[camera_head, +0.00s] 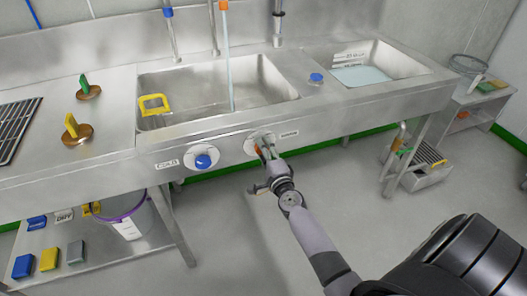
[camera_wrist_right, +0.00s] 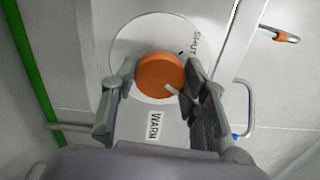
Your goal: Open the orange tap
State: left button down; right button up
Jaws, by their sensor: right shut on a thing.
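The orange tap (camera_head: 259,150) is a round knob on a pale disc on the sink's front panel. It also shows in the right wrist view (camera_wrist_right: 160,73), with a white pointer mark at its lower right. The disc reads SHUT at the upper right, and a WARM label (camera_wrist_right: 154,125) sits below. My right gripper (camera_head: 266,155) is shut on the knob, one finger on each side. A pale blue stream (camera_head: 230,75) runs from the orange-banded spout (camera_head: 223,5) into the large basin (camera_head: 190,95). My left gripper is not in view.
A blue tap (camera_head: 203,161) with a COLD label sits just left on the same panel. The right basin (camera_head: 365,73) holds pale blue liquid. The floor before the sink is clear.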

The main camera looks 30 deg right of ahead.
jog(key=shift+m, duration=1.2)
jog(key=o, duration=1.1)
jog(key=shift+o, duration=0.2)
jog(key=v, duration=1.2)
